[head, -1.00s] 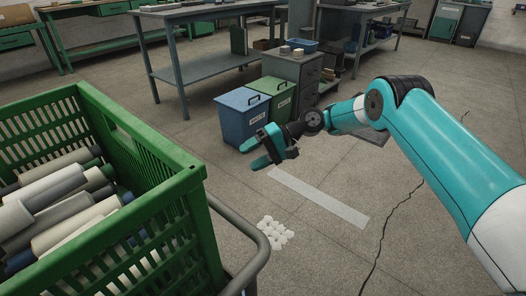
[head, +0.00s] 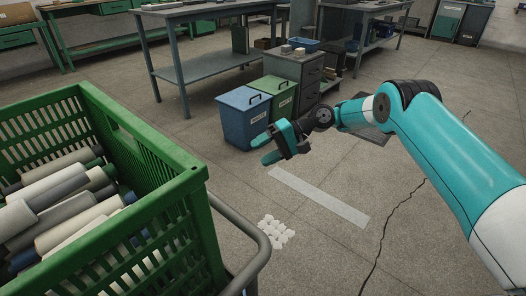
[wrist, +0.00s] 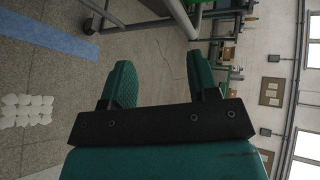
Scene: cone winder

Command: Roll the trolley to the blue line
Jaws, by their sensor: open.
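The trolley's green slatted crate (head: 185,215) fills the lower left of the head view, with a grey bent-tube handle (head: 255,245) at its right side. The trolley's wheels are out of that view. My gripper (head: 268,148) is open and empty, held over the floor to the right of the crate and apart from the handle. In the wrist view its two green fingers (wrist: 160,82) stand wide apart with nothing between them. A blue line (wrist: 45,36) runs along the floor at that view's upper left. I cannot make out a blue line in the head view.
Tubes and cones (head: 60,205) lie in the crate. A pale strip (head: 318,197) and a white patch (head: 275,231) mark the floor. A blue bin (head: 243,118) and a green bin (head: 280,95) stand behind my gripper. A crack crosses open floor at right.

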